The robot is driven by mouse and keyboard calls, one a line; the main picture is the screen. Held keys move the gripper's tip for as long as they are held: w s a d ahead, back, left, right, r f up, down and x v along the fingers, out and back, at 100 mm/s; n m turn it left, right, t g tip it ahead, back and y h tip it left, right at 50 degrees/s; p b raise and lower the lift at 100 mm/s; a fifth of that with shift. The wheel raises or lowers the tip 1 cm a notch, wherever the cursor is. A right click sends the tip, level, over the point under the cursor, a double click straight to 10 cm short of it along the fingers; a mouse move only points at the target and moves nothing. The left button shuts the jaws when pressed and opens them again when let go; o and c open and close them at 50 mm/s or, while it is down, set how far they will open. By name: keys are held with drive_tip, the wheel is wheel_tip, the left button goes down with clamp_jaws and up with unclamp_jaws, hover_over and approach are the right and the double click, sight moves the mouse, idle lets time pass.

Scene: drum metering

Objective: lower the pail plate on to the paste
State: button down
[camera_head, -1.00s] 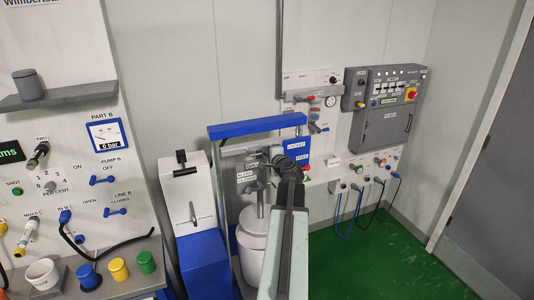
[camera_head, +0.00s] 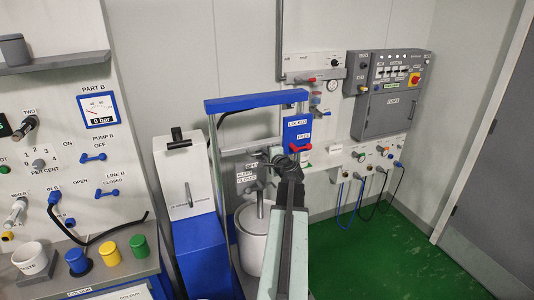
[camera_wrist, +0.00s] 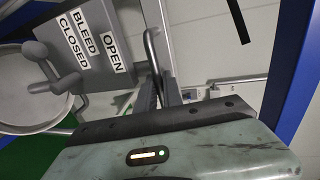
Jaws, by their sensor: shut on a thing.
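The white pail (camera_head: 252,250) stands inside the blue-topped press frame (camera_head: 255,101). A grey crosspiece hangs under the frame's top bar, with a grey bleed block (camera_head: 246,179) and a rod (camera_head: 260,205) running down into the pail. My gripper (camera_head: 283,162) is shut at the crosspiece, above the pail's right side. In the wrist view my gripper (camera_wrist: 160,92) closes around a grey bar handle (camera_wrist: 150,45). The bleed block (camera_wrist: 85,45) reads OPEN and BLEED CLOSED there, beside a round pale rim (camera_wrist: 18,130). The paste and the plate's contact with it cannot be made out.
A lock panel (camera_head: 298,133) marked LOCKED and FREE is on the frame's right post. A white and blue cabinet (camera_head: 190,190) stands close on the left. A grey control box (camera_head: 392,95) hangs on the wall at right. Green floor (camera_head: 390,250) is clear at right.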

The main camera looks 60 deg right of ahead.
drive_tip(key=shift+a+f, duration=0.1)
drive_tip(key=shift+f, duration=0.1)
drive_tip(key=c, duration=1.5)
unclamp_jaws()
drive_tip(key=p+v, duration=0.2)
drive_tip(key=v, duration=0.5)
drive_tip(key=shift+s, duration=0.35)
drive_tip(key=shift+w+a, duration=0.1)
drive_tip(key=shift+a, duration=0.1)
